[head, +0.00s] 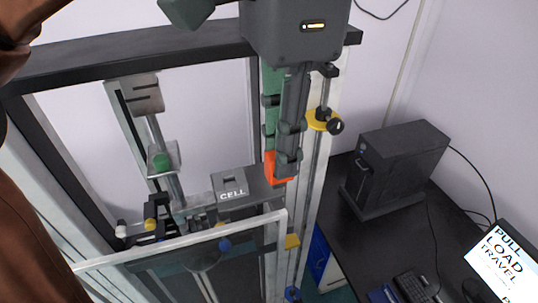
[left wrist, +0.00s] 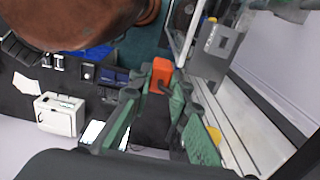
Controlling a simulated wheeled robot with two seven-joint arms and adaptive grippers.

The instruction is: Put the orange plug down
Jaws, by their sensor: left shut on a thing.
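The orange plug (head: 271,167) is at the lower end of my left gripper (head: 281,158) in the head view. The gripper points down, its green and grey fingers shut on the plug, which they partly hide. In the left wrist view the orange plug (left wrist: 162,70) shows between the green fingertips of my left gripper (left wrist: 162,84). The plug is close to the grey block marked CELL (head: 230,186) in the head view; I cannot tell whether it touches anything below. My right gripper is not in view.
A tall metal frame (head: 325,165) with a yellow clamp (head: 322,120) stands just right of the gripper. A clear panel with a pale rim (head: 180,243) lies in front. A black box (head: 400,160), keyboard (head: 412,287) and monitor (head: 500,262) stand on the dark desk at right.

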